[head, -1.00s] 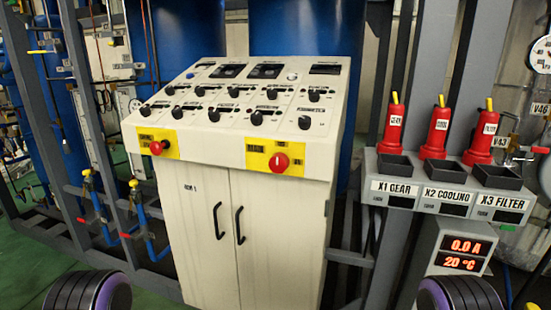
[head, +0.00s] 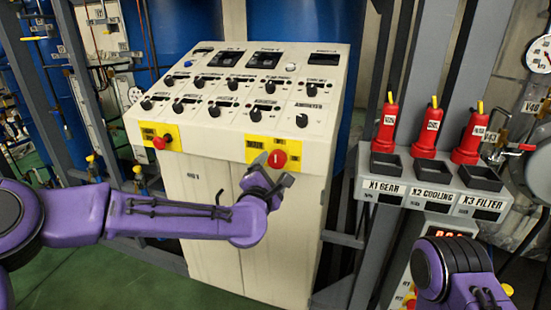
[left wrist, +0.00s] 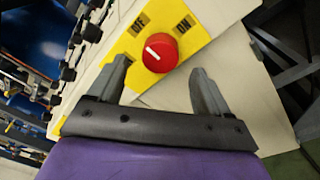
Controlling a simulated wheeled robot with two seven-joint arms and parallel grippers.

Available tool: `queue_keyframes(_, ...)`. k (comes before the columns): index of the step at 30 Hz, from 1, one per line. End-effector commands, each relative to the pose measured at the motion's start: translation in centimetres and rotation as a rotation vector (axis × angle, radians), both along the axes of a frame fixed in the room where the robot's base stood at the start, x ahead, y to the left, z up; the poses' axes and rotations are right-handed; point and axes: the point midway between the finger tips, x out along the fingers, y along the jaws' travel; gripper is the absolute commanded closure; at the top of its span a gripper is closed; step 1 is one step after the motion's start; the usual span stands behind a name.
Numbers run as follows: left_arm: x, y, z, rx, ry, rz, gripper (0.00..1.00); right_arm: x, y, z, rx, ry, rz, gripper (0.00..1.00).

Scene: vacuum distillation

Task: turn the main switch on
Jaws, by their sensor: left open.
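The main switch is a red round knob (head: 278,158) on a yellow plate (head: 255,148) at the front right corner of the cabinet's sloped panel. In the left wrist view the red knob (left wrist: 160,52) has a white line on its face, tilted toward the OFF label (left wrist: 140,22); the ON label (left wrist: 185,23) is on the other side. My left gripper (head: 272,174) is just in front of the knob. In the left wrist view its open fingers (left wrist: 161,72) point at the knob, one on each side and slightly short of it, with nothing held.
The white cabinet (head: 240,270) carries several black knobs on top. A smaller red button (head: 160,142) sits on a yellow plate at its left corner. To the right, a grey shelf (head: 425,192) holds red bottles and black trays. Green floor is clear at lower left.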

Motion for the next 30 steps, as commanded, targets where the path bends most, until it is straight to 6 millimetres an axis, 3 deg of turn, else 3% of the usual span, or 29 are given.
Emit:
queue_keyframes(3, 2.5, -0.7, 0.2, 0.001, 0.002, 0.000, 0.21, 0.0, 0.0, 1.3, 0.000, 0.000, 0.000, 0.57)
queue_keyframes(7, 4.1, -1.1, 0.1, 0.001, 0.002, 0.000, 0.21, 0.0, 0.0, 1.7, 0.000, 0.000, 0.000, 0.57)
queue_keyframes(17, 4.8, -1.2, -0.1, 0.003, 0.002, -0.002, 0.21, 0.0, 0.0, 1.7, 0.000, 0.000, 0.000, 0.57)
queue_keyframes(23, 4.8, -1.2, -0.1, 0.003, 0.002, -0.002, 0.78, 0.0, 0.0, 1.7, 0.000, 0.000, 0.000, 0.57)
queue_keyframes(30, 4.8, -1.2, -0.2, 0.015, -0.002, -0.001, 0.77, 0.0, 0.0, 1.6, 0.000, 0.000, 0.000, 0.57)
